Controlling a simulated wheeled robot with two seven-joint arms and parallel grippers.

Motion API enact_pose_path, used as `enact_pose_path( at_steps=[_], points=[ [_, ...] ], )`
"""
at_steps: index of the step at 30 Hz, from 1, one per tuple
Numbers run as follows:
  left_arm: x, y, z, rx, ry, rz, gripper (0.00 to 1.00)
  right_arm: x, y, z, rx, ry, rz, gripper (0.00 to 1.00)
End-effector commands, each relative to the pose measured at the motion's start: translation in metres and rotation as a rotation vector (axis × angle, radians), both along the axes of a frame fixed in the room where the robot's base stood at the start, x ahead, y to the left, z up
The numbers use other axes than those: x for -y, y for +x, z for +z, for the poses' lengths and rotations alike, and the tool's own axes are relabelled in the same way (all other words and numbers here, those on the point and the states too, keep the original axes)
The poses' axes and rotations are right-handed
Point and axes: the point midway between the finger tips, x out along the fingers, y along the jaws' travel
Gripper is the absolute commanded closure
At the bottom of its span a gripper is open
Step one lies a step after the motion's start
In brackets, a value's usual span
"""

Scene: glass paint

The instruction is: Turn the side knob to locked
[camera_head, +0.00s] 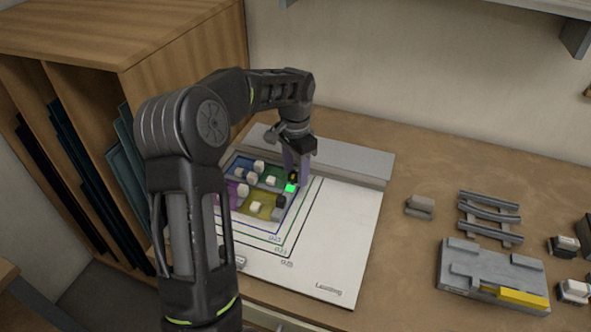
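A stained-glass panel (231,204) with blue, green, purple and yellow panes lies on the white printed board (335,235). Several pale blocks sit on its panes. A bright green patch (291,188) shows at the panel's right edge, with a small dark part just above it and another dark piece (281,201) just below. I cannot tell which of these is the side knob or how it is turned. My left gripper (297,178) points down over the panel's right edge, right at the green patch. Its fingers overlap, so their gap and any contact are hidden. My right gripper is not in view.
A grey bar (350,160) runs along the board's back edge. To the right stand a small block (420,207), a rack of rails (490,217) and a grey fixture (490,272) with a yellow strip. A wooden cabinet (130,40) stands at the left. The board's right part is clear.

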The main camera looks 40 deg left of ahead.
Motion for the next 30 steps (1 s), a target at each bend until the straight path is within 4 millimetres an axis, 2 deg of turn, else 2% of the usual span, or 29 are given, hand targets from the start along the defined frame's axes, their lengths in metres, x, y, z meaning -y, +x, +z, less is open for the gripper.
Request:
enact_pose_path(
  at_steps=[11, 14, 24, 30],
  points=[
    [0.0, 0.0, 0.004, 0.0, 0.0, 0.0, 0.49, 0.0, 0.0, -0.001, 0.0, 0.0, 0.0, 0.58],
    [0.0, 0.0, 0.013, 0.0, 0.001, 0.0, 0.49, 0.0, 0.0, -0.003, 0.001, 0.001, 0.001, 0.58],
    [0.0, 0.0, 0.067, 0.001, 0.001, 0.001, 0.49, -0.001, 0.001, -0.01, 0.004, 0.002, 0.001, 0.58],
    [0.0, 0.0, 0.078, -0.001, -0.001, 0.0, 0.49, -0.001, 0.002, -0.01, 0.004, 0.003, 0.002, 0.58]
  ],
)
